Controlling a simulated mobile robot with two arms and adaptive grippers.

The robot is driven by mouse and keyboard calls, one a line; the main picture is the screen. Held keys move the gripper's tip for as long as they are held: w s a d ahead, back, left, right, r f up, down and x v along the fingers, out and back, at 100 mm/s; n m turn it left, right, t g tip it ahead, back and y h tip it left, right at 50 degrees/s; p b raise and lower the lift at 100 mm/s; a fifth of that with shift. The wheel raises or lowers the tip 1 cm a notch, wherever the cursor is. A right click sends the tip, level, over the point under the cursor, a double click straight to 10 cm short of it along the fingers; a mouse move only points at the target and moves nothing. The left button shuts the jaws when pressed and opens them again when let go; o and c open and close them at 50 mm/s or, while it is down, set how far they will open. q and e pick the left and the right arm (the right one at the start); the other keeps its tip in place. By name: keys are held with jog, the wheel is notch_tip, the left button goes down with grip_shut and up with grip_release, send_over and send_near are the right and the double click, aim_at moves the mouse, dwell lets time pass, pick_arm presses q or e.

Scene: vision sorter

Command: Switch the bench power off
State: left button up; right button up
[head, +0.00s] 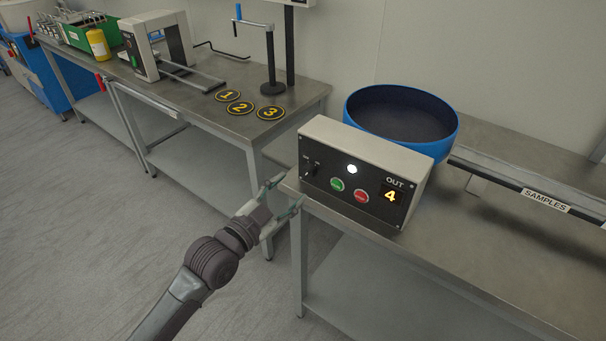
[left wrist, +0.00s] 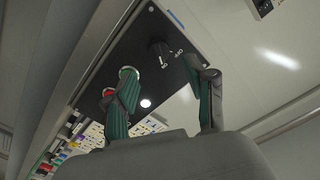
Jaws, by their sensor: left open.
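The control box (head: 366,172) is pale with a black front panel and stands at the left end of the near bench. Its small black switch (head: 314,168) is at the panel's left, and shows as a dark knob (left wrist: 159,52) in the left wrist view; its setting is unclear. A green button (head: 337,184), a red button (head: 361,196), a lit white lamp (head: 352,169) and an OUT display reading 4 (head: 390,196) are to its right. My left gripper (head: 286,194) is open and empty, in front of the switch, apparently apart from it. My right gripper is not in view.
A round blue bowl (head: 402,118) stands behind the box. A rail labelled SAMPLES (head: 545,200) runs along the near bench (head: 480,262). The far bench (head: 190,98) bears numbered discs (head: 240,107), a white machine (head: 155,46) and a post (head: 271,60).

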aim_at(306, 175)
pick_arm(q)
jog(key=x, duration=0.6)
jog(key=shift+c, duration=0.3)
grip_shut()
